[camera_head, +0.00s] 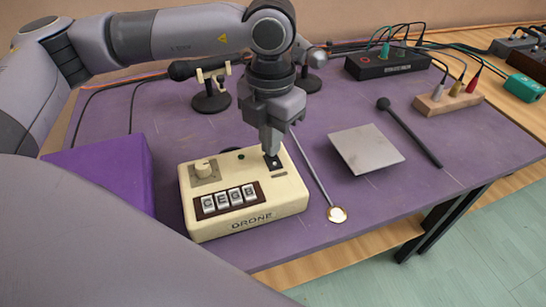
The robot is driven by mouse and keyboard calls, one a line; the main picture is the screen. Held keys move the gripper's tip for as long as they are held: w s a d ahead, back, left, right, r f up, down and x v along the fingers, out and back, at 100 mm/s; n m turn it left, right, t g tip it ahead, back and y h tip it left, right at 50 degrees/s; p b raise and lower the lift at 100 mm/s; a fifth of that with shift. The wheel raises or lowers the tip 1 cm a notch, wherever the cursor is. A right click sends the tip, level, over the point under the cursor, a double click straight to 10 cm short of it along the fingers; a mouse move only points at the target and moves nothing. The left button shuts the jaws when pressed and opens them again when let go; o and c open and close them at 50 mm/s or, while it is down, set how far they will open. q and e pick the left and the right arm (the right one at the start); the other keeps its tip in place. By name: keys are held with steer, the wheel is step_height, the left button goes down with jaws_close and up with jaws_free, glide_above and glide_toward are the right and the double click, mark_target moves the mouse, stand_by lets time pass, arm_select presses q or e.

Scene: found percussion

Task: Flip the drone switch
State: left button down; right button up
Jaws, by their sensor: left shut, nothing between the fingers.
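The drone box (243,191) is cream-coloured and sits on the purple table near its front edge. It has a knob (203,169) at its back left, a row of lettered keys (229,199) in front and the word DRONE on its front face. The drone switch (273,163) is on a small black plate at the back right of the box. My left gripper (271,150) points down with its fingers shut and empty, its tips right at the switch plate. The fingertips partly hide the switch, so I cannot tell its position or whether they touch it. My right gripper is not in view.
A grey metal plate (366,149) and a black mallet (409,132) lie right of the box. A purple block (103,171) stands left. Cabled boxes (387,64) and a microphone stand (211,97) are behind.

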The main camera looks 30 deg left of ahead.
arm_select(q)
steer(key=shift+f+b, duration=0.45)
steer(key=shift+f, duration=0.1)
steer(key=shift+r, duration=0.1)
steer(key=shift+r+p, duration=1.25)
steer(key=shift+r, duration=0.65)
steer(key=shift+r+p, duration=0.85)
steer(key=shift+r, duration=0.7)
